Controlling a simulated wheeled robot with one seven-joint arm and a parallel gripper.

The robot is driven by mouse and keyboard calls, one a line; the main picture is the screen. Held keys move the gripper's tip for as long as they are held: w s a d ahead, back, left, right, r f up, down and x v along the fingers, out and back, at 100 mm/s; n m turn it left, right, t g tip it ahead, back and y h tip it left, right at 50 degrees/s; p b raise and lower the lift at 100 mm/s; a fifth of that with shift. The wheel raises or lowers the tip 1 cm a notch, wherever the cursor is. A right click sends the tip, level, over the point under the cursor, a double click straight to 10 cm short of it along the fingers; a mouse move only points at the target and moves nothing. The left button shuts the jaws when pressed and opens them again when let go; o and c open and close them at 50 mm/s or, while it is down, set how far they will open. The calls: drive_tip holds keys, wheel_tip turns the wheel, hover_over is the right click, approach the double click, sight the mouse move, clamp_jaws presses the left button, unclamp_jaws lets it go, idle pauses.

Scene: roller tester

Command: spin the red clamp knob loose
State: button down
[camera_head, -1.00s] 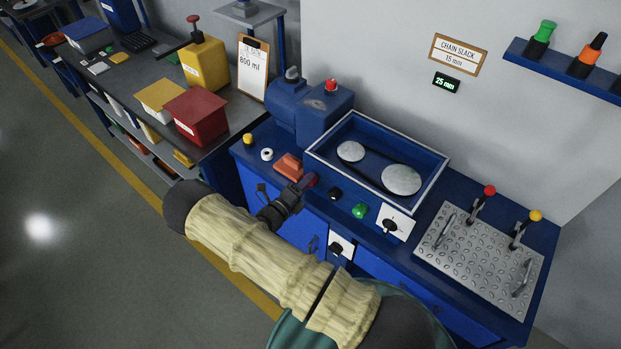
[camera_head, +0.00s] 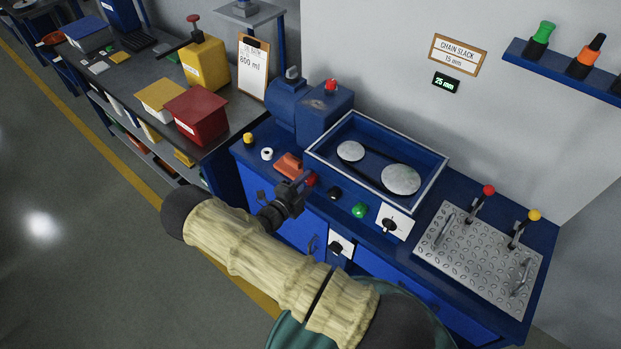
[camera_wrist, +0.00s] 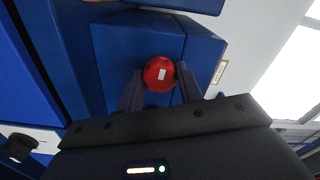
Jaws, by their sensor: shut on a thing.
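The red clamp knob (camera_head: 311,179) sits at the front of the blue roller tester, right of an orange-red block. In the wrist view the knob (camera_wrist: 158,73) is round, with a small white mark on its face. My gripper (camera_head: 304,183) reaches it from the front left. In the wrist view my gripper (camera_wrist: 159,82) has one dark finger on each side of the knob and is shut on it. The fingers partly hide the knob's sides.
Near the knob are the orange-red block (camera_head: 288,165), a black knob (camera_head: 335,193) and a green button (camera_head: 360,210). Behind is a tray (camera_head: 431,176) with two discs and a belt. A display (camera_head: 446,83) reads 25 mm. A plate with levers (camera_head: 480,259) lies right.

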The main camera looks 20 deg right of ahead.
drive_tip(key=shift+a+n, duration=0.1)
drive_tip(key=shift+n, duration=0.9)
drive_tip(key=shift+n, duration=1.1)
drive_tip(key=n, duration=0.3)
drive_tip(key=shift+n, duration=0.4)
drive_tip(key=c, duration=0.6)
unclamp_jaws()
drive_tip(key=v, duration=0.6)
drive_tip(key=shift+r, duration=0.1)
